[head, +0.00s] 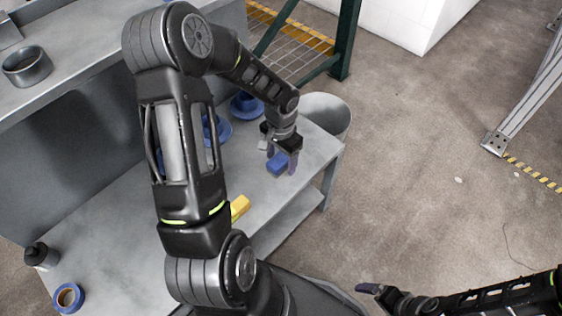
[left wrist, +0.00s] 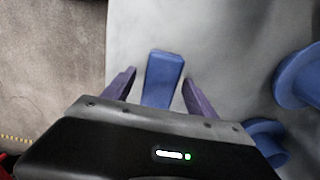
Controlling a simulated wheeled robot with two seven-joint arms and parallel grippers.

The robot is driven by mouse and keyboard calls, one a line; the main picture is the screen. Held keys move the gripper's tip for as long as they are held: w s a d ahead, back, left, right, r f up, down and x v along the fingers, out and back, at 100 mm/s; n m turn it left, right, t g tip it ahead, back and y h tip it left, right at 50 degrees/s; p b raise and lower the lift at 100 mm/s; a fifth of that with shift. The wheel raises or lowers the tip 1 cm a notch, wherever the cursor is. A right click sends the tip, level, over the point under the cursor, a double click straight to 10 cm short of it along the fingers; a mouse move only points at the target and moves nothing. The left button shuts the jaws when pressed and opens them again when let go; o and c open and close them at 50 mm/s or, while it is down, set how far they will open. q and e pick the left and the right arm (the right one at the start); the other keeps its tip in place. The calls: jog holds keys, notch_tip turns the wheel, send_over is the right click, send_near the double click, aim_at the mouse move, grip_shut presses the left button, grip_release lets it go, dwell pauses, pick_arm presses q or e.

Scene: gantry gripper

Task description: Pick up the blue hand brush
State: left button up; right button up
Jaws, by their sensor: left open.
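The blue hand brush (head: 276,165) lies on the grey workbench (head: 120,250) near its right end, and only a blue block-like part of it shows. My left gripper (head: 282,162) is open right above it, with a purple finger on each side. In the left wrist view the blue brush (left wrist: 164,72) lies between the two spread fingers of the left gripper (left wrist: 159,78), with a gap on each side. My right gripper (head: 368,288) is low in the head view, away from the bench, and its opening does not show clearly.
Blue round items (head: 246,105) stand behind the gripper on the bench, partly hidden by my left arm. A yellow object (head: 239,207), a dark bottle (head: 41,256) and a blue tape roll (head: 69,298) are also there. A grey bin (head: 329,112) stands beyond the bench's end.

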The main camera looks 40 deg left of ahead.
pick_arm(q)
jog(key=shift+f, duration=0.2)
jog(key=shift+c, duration=0.4)
grip_shut()
dwell(0.5)
